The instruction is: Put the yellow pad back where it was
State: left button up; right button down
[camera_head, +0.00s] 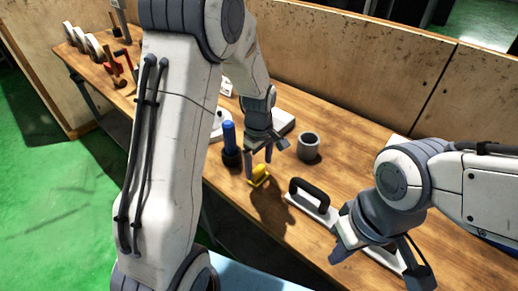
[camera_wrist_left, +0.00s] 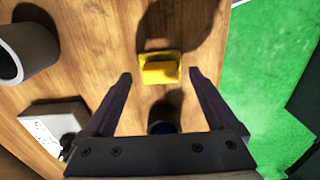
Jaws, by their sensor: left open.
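The yellow pad (camera_head: 258,176) lies on the wooden workbench near its front edge. It has a flat base with a raised block on top. My left gripper (camera_head: 259,163) is open and points down just over the pad. In the left wrist view the yellow pad (camera_wrist_left: 159,67) shows between and slightly beyond the two open fingertips (camera_wrist_left: 160,76), with no visible contact. My right gripper (camera_head: 378,263) is at the lower right over the bench, its fingers spread apart.
A blue-topped dark cylinder (camera_head: 230,143) stands left of the pad. A grey cup (camera_head: 308,147) stands behind to the right. A white plate with a black handle (camera_head: 312,200) lies right of the pad. The workbench (camera_head: 355,152) has a wooden back wall (camera_head: 340,70).

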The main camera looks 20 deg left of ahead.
aim_at(259, 170)
pick_arm(q)
notch_tip(259, 170, up, 9)
jog(key=s+d+r+m, duration=0.3)
jog(key=s+d+m, duration=0.5)
jog(key=d, duration=0.1)
jog(key=s+d+m, duration=0.2)
jog(key=s+m, duration=0.4)
jog(key=s, duration=0.2)
jog(key=s+d+m+h, duration=0.1)
jog(key=s+d+m, duration=0.2)
jog(key=s+m, duration=0.4)
jog(key=shift+s+f, duration=0.2)
jog(key=shift+s, duration=0.15)
